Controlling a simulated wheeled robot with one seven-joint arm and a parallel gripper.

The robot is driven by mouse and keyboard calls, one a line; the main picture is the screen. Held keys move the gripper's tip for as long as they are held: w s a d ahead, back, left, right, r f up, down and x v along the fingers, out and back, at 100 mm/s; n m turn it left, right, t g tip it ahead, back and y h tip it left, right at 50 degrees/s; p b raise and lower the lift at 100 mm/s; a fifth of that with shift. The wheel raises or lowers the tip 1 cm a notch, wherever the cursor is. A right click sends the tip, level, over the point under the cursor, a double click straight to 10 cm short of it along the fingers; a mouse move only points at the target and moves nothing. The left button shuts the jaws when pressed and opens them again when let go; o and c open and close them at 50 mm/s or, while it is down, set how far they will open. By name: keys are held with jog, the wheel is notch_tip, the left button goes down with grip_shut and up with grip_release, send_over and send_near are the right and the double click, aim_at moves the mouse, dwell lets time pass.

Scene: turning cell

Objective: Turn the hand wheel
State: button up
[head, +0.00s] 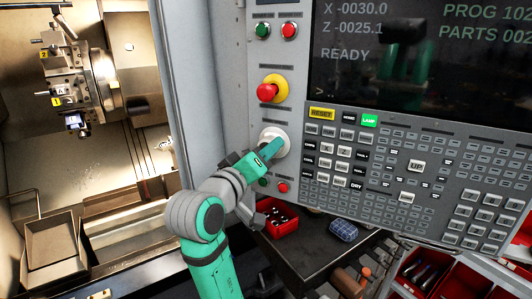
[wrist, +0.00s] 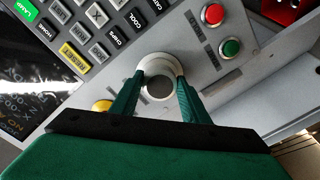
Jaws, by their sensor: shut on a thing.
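The hand wheel (head: 274,142) is a pale round wheel on the grey control panel, below the red and yellow emergency stop. In the head view my gripper (head: 270,150) reaches it from the lower left and covers part of it. How deep the fingers sit on the rim is hard to tell.
The emergency stop (head: 271,89) is above the wheel, the keypad (head: 415,170) to its right. Small red and green buttons lie close below. A red bin (head: 280,220) and a blue patterned item (head: 343,230) rest on the dark surface below. The open lathe chamber (head: 120,150) is at left.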

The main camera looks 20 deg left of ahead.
jog(key=shift+n, duration=1.9)
jog(key=o, duration=1.1)
jog(key=shift+c, duration=0.2)
jog(key=shift+s, duration=0.1)
jog(key=s+a, duration=0.1)
jog(key=s, duration=0.9)
jog(key=shift+s+a, duration=0.15)
jog(key=shift+s, duration=0.15)
jog(key=shift+r, duration=0.1)
